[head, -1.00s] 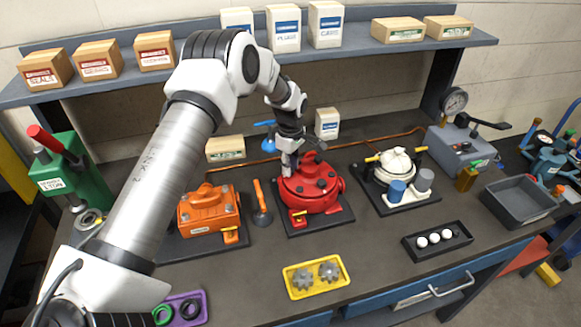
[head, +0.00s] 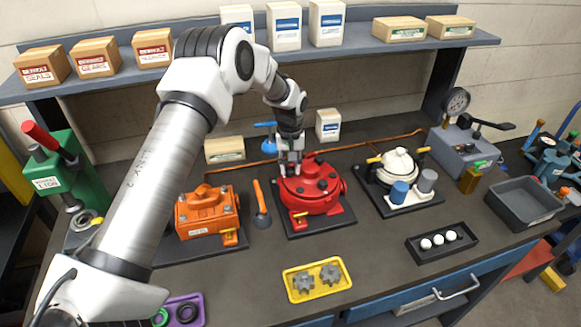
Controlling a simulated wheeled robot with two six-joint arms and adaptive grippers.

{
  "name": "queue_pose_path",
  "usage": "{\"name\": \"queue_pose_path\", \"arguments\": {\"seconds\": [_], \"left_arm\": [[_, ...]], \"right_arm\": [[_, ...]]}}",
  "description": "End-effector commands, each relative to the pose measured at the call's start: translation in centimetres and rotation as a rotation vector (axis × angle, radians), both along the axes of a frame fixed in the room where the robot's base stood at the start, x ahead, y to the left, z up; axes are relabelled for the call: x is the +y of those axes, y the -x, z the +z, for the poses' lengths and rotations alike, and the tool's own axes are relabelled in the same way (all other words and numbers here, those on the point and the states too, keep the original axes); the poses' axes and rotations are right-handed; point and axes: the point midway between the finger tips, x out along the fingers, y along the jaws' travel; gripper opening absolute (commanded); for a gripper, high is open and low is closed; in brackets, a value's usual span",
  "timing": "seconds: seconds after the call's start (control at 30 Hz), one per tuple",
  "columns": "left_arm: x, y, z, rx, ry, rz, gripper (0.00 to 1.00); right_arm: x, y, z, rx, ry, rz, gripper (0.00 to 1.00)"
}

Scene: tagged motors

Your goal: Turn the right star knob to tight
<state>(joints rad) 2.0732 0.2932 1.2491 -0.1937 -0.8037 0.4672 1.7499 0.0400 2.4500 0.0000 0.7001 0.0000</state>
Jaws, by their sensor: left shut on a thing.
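The red motor (head: 318,203) stands on a dark base plate (head: 342,222) at mid-bench. Small dark knobs show on its round top, too small to make out a star shape or a tight mark. My left gripper (head: 290,174) points down at the back left of the red motor's top. Its fingers are shut on a small part there, which they hide, so I cannot tell which knob it is. My right gripper is not in view.
An orange motor (head: 207,214) and an orange-handled tool (head: 261,205) lie left of the red motor; a cream motor (head: 398,167) stands right. A yellow tray (head: 316,291) with gears and a black tray (head: 443,254) with white balls lie in front. Boxes line the shelf above.

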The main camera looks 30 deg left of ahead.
Motion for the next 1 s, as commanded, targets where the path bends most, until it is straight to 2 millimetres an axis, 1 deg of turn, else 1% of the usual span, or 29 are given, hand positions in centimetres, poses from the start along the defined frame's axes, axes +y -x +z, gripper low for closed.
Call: {"name": "queue_pose_path", "arguments": {"seconds": [1.0], "left_arm": [[0.2, -0.1, 0.1, -0.004, -0.009, -0.963, 0.00]], "right_arm": [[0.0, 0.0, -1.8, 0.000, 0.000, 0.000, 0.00]]}}
